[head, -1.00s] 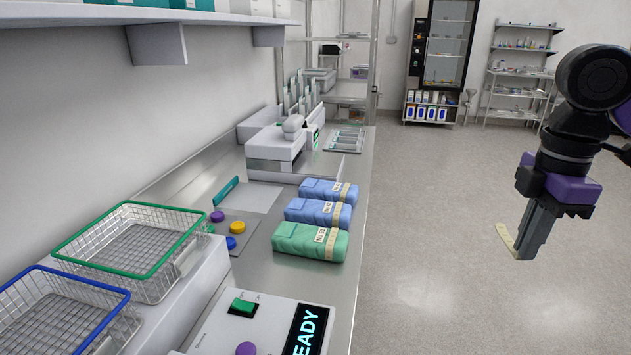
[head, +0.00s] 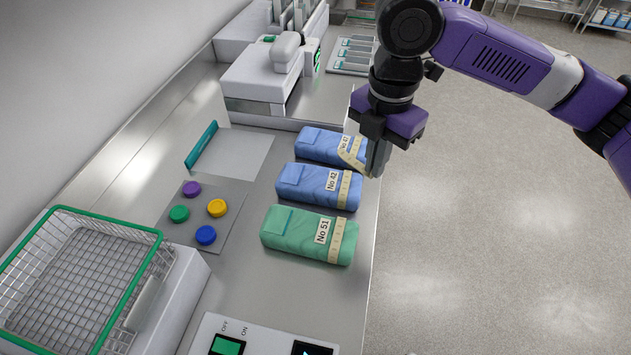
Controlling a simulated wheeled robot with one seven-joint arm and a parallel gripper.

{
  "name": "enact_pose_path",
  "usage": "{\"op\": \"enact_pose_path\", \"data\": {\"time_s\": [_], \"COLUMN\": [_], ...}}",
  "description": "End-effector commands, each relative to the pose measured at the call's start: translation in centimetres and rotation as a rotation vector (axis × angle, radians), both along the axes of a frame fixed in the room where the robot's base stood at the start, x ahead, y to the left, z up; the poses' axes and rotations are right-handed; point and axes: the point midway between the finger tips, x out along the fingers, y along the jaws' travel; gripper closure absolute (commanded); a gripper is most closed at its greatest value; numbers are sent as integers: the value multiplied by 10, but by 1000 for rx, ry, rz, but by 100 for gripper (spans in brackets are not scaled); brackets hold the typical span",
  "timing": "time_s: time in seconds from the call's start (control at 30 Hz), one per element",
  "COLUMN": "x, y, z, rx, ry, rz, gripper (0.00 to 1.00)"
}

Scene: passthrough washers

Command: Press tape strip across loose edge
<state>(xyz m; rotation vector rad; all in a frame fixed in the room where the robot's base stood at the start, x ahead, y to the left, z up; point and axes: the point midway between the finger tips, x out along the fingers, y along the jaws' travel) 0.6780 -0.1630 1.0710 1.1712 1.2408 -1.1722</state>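Three wrapped packs lie in a row near the counter's right edge: a green pack labelled No 51 (head: 287,229), a blue pack labelled No 42 (head: 300,182) and a farther blue pack (head: 317,143), whose label reads about No 41. Each has a pale marked band near its right end. My gripper (head: 375,165) is at the right end of the farthest pack, fingers pointing down and closed. A pale tape strip (head: 350,156) sticks out left from the fingertips over that pack's end. I cannot tell whether it touches the pack. My fingers partly hide that end.
Coloured round buttons (head: 217,208) sit on a grey plate left of the packs. A white sealing machine (head: 262,78) stands behind them. A green-rimmed wire basket (head: 160,236) is at left, and a switch panel (head: 262,340) is at the front. The floor right of the counter is clear.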

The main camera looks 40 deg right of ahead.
Motion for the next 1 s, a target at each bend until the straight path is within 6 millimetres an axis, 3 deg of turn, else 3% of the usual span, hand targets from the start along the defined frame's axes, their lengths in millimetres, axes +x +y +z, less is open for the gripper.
{"op": "enact_pose_path", "data": {"time_s": [0.03, 0.1, 0.2, 0.33, 0.5, 1.0], "x": [9, 18, 24, 27, 28, 28], "y": [27, 56, 90, 119, 131, 130], "z": [0, -8, -18, -27, -34, -61], "rx": [2, 1, 0, -1, -3, -3], "ry": [3, 1, -2, -5, -7, -7], "rz": [104, 227, 370, 489, 542, 539], "gripper": [100, 100, 100, 100, 100, 100]}}
